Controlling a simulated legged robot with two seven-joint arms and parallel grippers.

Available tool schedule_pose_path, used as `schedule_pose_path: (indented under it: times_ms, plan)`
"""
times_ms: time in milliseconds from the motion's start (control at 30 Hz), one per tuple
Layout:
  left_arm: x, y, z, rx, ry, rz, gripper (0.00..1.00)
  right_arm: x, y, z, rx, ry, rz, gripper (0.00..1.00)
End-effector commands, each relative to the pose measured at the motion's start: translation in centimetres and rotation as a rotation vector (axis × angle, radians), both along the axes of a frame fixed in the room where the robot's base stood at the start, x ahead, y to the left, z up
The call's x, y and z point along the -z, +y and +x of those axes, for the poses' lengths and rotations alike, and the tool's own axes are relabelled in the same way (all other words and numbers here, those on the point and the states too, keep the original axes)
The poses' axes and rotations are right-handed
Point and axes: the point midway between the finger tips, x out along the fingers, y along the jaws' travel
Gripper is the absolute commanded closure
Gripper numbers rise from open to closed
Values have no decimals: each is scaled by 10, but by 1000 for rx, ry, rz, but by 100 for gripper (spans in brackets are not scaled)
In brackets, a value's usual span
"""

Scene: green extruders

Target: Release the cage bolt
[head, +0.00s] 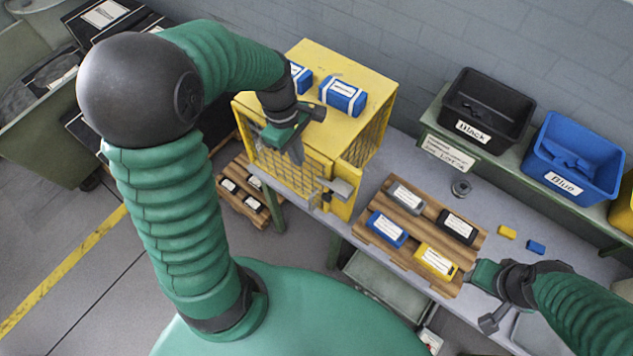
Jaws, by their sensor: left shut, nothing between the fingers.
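A yellow cage (355,122) with mesh sides stands at the left end of the grey table. A grey bolt or latch (338,190) sits at the lower front right of its door (285,168), which looks closed. Whether the bolt is drawn is too small to tell. My left gripper (296,152) is shut and empty, in front of the upper part of the cage door, above and left of the bolt.
Two blue boxes (343,96) lie on the cage top. A wooden pallet (385,245) holds grey, black, blue and yellow boxes. Black (490,95) and blue (575,150) bins stand on the back shelf. A smaller pallet (232,200) lies below left of the cage.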

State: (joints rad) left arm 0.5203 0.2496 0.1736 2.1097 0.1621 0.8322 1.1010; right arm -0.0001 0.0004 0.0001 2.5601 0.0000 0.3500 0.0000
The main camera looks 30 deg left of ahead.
Motion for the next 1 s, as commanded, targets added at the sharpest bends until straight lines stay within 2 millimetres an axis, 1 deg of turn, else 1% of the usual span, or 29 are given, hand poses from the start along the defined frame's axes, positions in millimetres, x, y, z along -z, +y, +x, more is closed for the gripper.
schedule_pose_path:
  times_ms: [33,100,367,467,567,667,900,967,1000]
  plan:
    - [-1,3,1,-46,10,-11,100,0,0,0,0,0,0,64]
    - [-2,4,1,-81,19,-19,100,0,0,0,0,0,0,64]
    - [-2,5,1,-85,20,-20,100,0,0,0,0,-1,0,64]
    - [2,4,2,-83,21,-20,100,-2,0,0,0,-1,0,64]
    - [13,2,1,-83,24,-21,100,-5,0,0,0,-1,0,64]
    - [32,-2,1,-81,27,-22,100,-10,0,0,0,-1,0,64]
    - [84,-13,1,-81,26,-23,100,-21,0,0,0,-1,0,64]
    - [96,-15,1,-81,25,-23,100,-24,0,0,0,-1,0,64]
    - [97,-23,2,-76,22,-22,100,-29,0,0,0,0,0,64]
